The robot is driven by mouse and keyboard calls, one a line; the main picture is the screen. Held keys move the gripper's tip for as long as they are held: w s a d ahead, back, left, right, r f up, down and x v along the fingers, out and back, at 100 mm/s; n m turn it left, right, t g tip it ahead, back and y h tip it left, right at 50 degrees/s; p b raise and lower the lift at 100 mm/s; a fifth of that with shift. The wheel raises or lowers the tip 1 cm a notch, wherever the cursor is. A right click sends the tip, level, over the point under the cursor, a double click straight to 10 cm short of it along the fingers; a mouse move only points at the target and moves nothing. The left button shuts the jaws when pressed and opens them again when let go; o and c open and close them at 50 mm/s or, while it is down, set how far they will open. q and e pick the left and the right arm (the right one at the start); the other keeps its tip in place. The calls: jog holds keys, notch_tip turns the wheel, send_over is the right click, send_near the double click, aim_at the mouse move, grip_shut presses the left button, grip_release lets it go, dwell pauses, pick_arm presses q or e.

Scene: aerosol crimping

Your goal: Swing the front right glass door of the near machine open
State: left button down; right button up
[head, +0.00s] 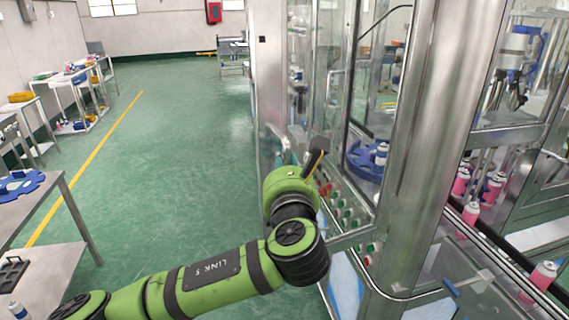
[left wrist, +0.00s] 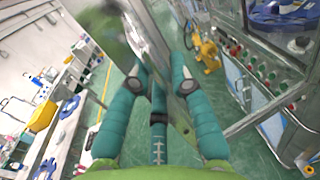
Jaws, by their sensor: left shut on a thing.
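The near machine (head: 418,110) is a tall steel-framed cabinet with glass panes at the right of the head view. My left gripper (head: 281,145) is mostly hidden behind my green wrist in the head view. In the left wrist view its teal fingers (left wrist: 158,74) are shut on a steel-edged door panel (left wrist: 158,38), one finger on each side. Green floor shows on both sides of this panel in the left wrist view, so it appears to stand out from the machine's front. How far it is swung is hard to tell. My right gripper is not in view.
Push buttons (head: 345,212) line the machine's lower front, close to my wrist. Pink cans (head: 471,212) and a blue star wheel (head: 365,160) are inside. The green floor at left is clear up to a grey table (head: 62,212).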

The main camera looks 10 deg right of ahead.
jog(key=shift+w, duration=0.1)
pick_arm(q)
jog(key=c, duration=1.1)
grip_release()
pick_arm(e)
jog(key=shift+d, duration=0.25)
pick_arm(q)
jog(key=shift+s, duration=0.1)
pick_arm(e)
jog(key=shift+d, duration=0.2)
pick_arm(q)
jog(key=s+a, duration=0.1)
jog(key=s, duration=1)
jog(key=shift+s+a, duration=0.35)
jog(key=shift+s, duration=0.05)
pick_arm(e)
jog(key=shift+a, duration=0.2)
